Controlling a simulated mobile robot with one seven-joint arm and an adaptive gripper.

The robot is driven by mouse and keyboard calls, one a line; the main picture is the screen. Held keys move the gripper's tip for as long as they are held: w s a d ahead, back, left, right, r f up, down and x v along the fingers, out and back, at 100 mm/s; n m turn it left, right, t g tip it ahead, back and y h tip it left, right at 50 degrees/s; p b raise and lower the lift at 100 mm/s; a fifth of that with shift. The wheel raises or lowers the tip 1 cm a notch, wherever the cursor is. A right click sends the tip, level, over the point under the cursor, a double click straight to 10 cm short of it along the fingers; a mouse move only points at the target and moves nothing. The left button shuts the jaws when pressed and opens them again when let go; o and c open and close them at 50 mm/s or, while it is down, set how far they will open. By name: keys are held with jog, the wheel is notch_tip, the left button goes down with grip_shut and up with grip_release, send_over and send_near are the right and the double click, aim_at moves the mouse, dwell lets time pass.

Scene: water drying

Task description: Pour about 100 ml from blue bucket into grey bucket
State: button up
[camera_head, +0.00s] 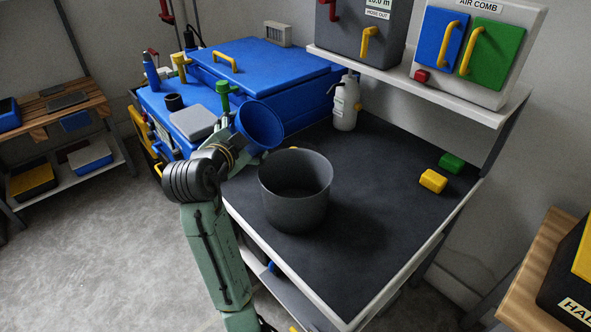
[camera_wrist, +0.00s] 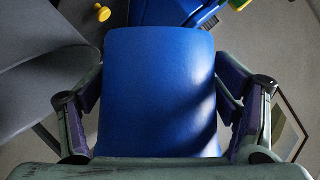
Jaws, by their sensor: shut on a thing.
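The blue bucket (camera_head: 262,124) is held up beside the bench, tilted so its open mouth faces the camera and toward the right in the head view. Its blue outer wall (camera_wrist: 160,90) fills the middle of the wrist view between the two fingers. My gripper (camera_wrist: 160,110) is shut on the blue bucket. In the head view the gripper is mostly hidden behind the bucket and wrist. The grey bucket (camera_head: 295,190) stands upright on the dark bench top, just right of and below the blue bucket. I cannot tell any water level in either bucket.
The dark bench top (camera_head: 390,190) is clear on its right side, except for yellow (camera_head: 433,181) and green (camera_head: 452,163) blocks. A white spray bottle (camera_head: 346,101) stands at the back. A blue cabinet (camera_head: 262,72) is at the left, and a shelf (camera_head: 420,78) overhangs the back.

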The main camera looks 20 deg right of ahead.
aim_at(252, 121)
jog(key=shift+d+r+m, duration=0.1)
jog(key=shift+r+m, duration=0.2)
jog(key=shift+s+f+m+t+y+b, duration=0.15)
jog(key=shift+m+t+y+b, duration=0.2)
jog(key=shift+m+b, duration=0.3)
jog(key=shift+s+d+r+m+t+b, duration=0.1)
jog(key=shift+r+m+t+b, duration=0.1)
jog(key=shift+r+m, duration=0.15)
jog(key=shift+d+r+m+t+b, duration=0.1)
jog(key=shift+r+m+b, duration=0.1)
jog(key=shift+r, duration=0.15)
dwell(1.4)
jog(key=shift+s+d+f+m+b, duration=0.15)
jog(key=shift+m+b, duration=0.25)
jog(key=shift+b, duration=0.25)
dwell(0.5)
